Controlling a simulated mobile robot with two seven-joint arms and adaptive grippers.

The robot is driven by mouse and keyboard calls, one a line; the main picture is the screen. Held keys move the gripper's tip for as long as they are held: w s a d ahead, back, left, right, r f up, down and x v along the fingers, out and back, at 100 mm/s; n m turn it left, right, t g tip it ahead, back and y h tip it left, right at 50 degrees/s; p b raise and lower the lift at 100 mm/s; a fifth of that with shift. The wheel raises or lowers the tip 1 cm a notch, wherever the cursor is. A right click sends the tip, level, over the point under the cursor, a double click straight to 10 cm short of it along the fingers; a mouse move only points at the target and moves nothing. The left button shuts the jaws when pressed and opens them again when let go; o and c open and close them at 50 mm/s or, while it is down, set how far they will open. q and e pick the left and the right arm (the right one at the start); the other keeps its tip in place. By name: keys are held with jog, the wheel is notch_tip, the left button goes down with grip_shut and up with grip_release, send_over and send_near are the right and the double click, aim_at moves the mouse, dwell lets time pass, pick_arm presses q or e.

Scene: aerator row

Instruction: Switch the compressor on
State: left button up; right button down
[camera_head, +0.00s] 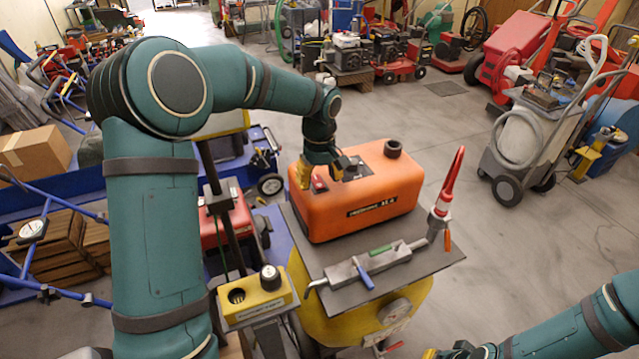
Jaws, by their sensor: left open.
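The compressor is an orange box (385,195) with a dark label and a black cap on top. It sits on a grey plate (425,262) over a yellow tank (340,310). A small red switch (319,184) shows at the left of its top, on a dark panel. My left gripper (323,174) is open and points down over this panel, with the switch between or just behind its fingers. I cannot tell whether a finger touches it. My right gripper (460,352) is cut off by the bottom edge, well away from the compressor, and its opening is unclear.
A yellow control box (257,298) with a black knob is at the front left. A grey hose cart (525,150) stands to the right, with clear floor between.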

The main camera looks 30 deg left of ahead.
pick_arm(q)
jog(key=shift+f, duration=0.8)
grip_shut()
jog(key=g+h+p, duration=0.1)
jog(key=p, duration=0.1)
jog(key=g+h+p, duration=0.1)
jog(key=p, duration=0.2)
jog(key=shift+a+r+p, duration=0.2)
jog(key=shift+r+p, duration=0.05)
jog(key=shift+p, duration=0.05)
jog(key=shift+f+h, duration=0.1)
jog(key=shift+h, duration=0.2)
